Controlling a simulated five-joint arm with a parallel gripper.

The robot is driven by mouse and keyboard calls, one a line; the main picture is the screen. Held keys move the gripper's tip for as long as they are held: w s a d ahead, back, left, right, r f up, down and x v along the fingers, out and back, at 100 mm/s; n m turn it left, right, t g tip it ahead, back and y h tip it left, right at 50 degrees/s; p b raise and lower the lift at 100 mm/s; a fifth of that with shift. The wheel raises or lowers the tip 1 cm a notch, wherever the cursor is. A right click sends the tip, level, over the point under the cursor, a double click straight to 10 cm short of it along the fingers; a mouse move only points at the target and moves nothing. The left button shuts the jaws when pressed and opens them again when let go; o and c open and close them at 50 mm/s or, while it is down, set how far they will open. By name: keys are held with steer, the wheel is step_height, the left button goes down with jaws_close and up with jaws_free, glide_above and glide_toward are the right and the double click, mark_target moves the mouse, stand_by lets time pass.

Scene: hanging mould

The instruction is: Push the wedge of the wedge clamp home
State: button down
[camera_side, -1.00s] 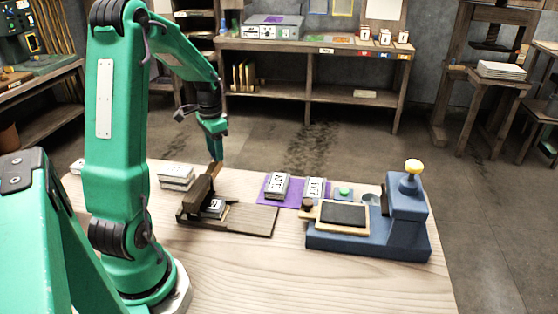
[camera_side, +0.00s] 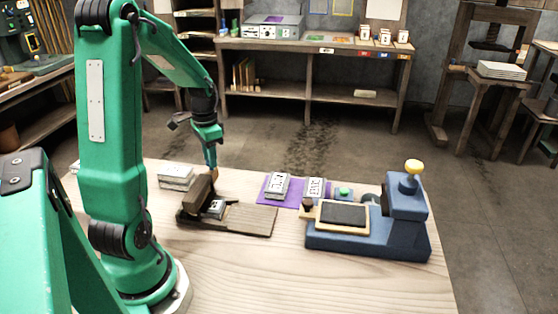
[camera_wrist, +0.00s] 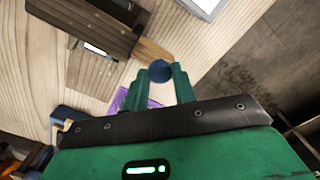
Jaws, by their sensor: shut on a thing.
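The wedge clamp (camera_side: 197,193) is a dark brown wooden block on a flat wooden board (camera_side: 250,219) on the bench. It holds a small grey-white block (camera_side: 216,209); the clamp also shows at the upper left of the wrist view (camera_wrist: 85,20). The wedge (camera_wrist: 152,50) is a lighter strip of wood beside the clamp's end, with a round blue end (camera_wrist: 160,71). My gripper (camera_side: 212,170) points down at the clamp's far end. In the wrist view its fingers (camera_wrist: 162,80) are shut around the blue end. How deep the wedge sits is hard to tell.
A purple mat (camera_side: 297,197) with two white lettered blocks lies right of the clamp. A blue press (camera_side: 408,225) with a yellow knob stands at the bench's right. White stacked slabs (camera_side: 176,177) lie left of my gripper. The front of the bench is clear.

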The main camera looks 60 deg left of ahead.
steer(key=shift+s+d+r, duration=0.3)
steer(key=shift+s+d, duration=0.25)
steer(key=shift+d, duration=0.05)
steer(key=c, duration=1.1)
jaws_free()
steer(key=shift+f, duration=0.1)
steer(key=shift+r, duration=3.95)
